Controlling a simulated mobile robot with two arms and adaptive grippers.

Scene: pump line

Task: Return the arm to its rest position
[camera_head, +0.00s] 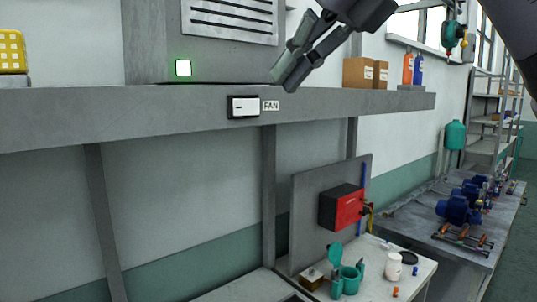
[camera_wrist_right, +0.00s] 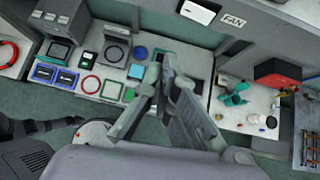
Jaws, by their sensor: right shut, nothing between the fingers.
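My right gripper (camera_head: 283,80) comes in from the top of the head view, with its fingers pointing down and left. It is shut and empty, in front of the grey shelf and to the right of the FAN switch (camera_head: 243,106). In the right wrist view my right gripper (camera_wrist_right: 160,78) shows from behind, its fingers over the bench area. The FAN switch also shows in that view (camera_wrist_right: 198,11), above and right of the fingers. My left gripper is not in view.
The shelf (camera_head: 70,115) runs across the head view, with cardboard boxes (camera_head: 358,73) at its right. Blue pumps (camera_head: 455,208) stand on a bench at right.

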